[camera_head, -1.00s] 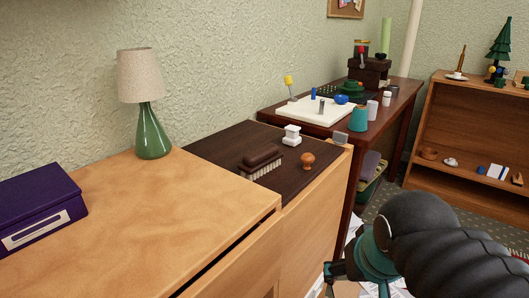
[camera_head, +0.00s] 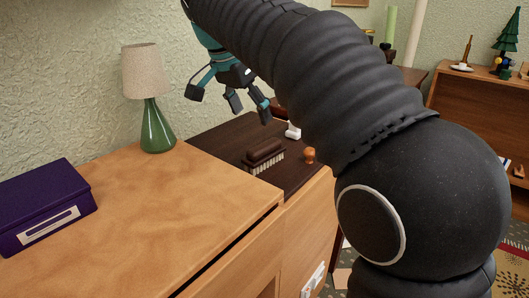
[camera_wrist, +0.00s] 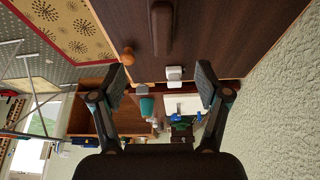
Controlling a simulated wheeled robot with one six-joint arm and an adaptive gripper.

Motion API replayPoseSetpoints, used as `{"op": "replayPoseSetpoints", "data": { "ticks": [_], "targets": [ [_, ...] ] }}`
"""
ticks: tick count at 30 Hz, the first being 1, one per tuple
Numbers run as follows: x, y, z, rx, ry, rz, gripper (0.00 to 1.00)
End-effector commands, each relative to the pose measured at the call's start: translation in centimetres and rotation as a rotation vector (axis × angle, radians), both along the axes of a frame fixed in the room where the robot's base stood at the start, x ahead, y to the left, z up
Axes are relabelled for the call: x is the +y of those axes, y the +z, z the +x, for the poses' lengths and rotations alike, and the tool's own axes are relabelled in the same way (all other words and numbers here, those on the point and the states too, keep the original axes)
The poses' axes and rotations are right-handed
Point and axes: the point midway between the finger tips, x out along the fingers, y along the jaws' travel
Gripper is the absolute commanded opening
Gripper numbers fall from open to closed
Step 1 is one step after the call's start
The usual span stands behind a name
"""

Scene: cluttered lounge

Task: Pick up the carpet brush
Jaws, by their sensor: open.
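The carpet brush (camera_head: 263,153) has a dark brown back and pale bristles. It lies bristles down on the dark brown top, behind the light wooden cabinet. In the wrist view the brush (camera_wrist: 162,28) shows at the top middle, its upper end cut off by the frame. My gripper (camera_head: 250,108) is above and behind the brush in the head view, apart from it, with its fingers spread and nothing between them. In the wrist view my gripper (camera_wrist: 160,88) shows two fingers wide apart, with the brush beyond them.
A white object (camera_head: 293,131) and an orange-brown knob-like object (camera_head: 309,155) stand close to the brush. A green lamp (camera_head: 157,130) and a purple box (camera_head: 45,205) stand to the left. My arm hides much of the desk behind.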

Motion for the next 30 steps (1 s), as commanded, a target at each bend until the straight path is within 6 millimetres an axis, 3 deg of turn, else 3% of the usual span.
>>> {"op": "replayPoseSetpoints", "data": {
  "ticks": [5, 15, 25, 30],
  "targets": [
    [0.4, -0.9, 0.6, -0.004, -0.022, -0.003, 0.75],
    [-1.2, -6.3, 2.2, -0.003, -0.022, -0.003, 0.75],
    [-1.8, -8.5, 2.8, -0.004, -0.021, -0.001, 0.75],
    [-2.5, -10.8, 3.3, -0.004, -0.021, -0.002, 0.75]
  ]
}}
